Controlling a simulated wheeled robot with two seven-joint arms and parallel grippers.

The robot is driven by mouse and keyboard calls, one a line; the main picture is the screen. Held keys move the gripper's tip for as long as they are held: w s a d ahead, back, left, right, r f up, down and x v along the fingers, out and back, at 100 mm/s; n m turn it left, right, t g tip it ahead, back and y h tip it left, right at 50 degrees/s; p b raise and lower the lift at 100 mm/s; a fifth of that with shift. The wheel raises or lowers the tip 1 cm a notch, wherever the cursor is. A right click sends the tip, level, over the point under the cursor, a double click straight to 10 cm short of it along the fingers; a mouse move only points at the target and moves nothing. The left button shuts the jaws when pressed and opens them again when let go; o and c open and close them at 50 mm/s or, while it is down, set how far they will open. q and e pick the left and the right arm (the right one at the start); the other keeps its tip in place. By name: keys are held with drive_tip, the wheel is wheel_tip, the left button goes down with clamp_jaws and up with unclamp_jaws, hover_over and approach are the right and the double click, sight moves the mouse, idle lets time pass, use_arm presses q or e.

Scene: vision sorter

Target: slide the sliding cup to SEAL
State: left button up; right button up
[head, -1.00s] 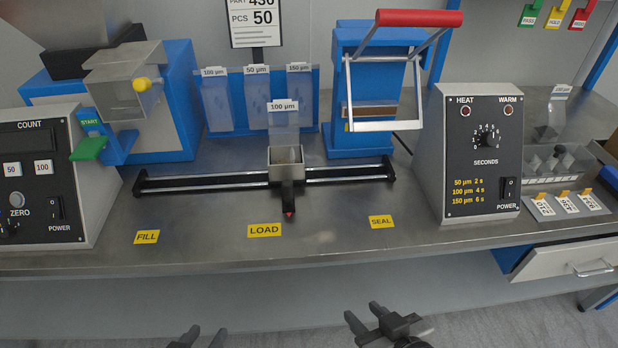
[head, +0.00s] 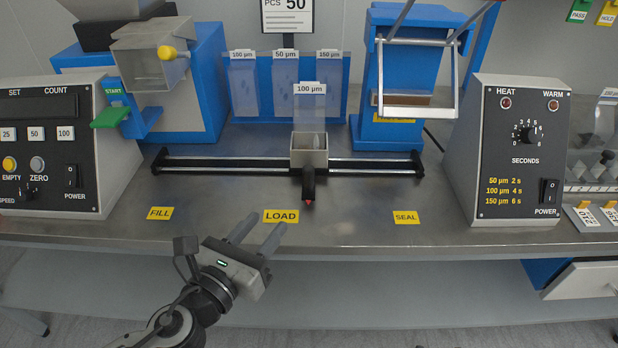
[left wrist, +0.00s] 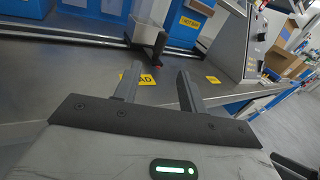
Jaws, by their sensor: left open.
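The sliding cup (head: 309,150) is a grey open box on a two-rod rail (head: 230,165), with a bag labelled 100 µm (head: 310,105) standing in or behind it. Its black handle (head: 308,183) with a red tip points toward the table front, above the LOAD label (head: 281,216). The SEAL label (head: 405,217) lies to the right, the FILL label (head: 160,213) to the left. My left gripper (head: 262,232) is open and empty at the table's front edge, just left of and short of the handle. In the left wrist view the handle (left wrist: 156,45) shows beyond the open fingers. My right gripper is out of view.
The blue sealer (head: 415,75) with a raised metal frame stands behind the rail's right end. The timer box (head: 520,150) is right of SEAL, and the count box (head: 45,150) is at left. The tabletop between handle and SEAL is clear.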

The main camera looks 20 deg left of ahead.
sight(306, 174)
use_arm(q)
drive_tip(key=shift+m, duration=0.7)
drive_tip(key=w+d, duration=0.1)
drive_tip(key=w, duration=0.4)
drive_tip(key=w+d+p, duration=0.1)
drive_tip(key=w, duration=0.4)
drive_tip(key=w+d+p, duration=0.1)
drive_tip(key=w, duration=0.4)
drive_tip(key=shift+w+d+r, duration=0.1)
drive_tip(key=shift+w+r, duration=0.15)
drive_tip(key=shift+w, duration=0.15)
clamp_jaws()
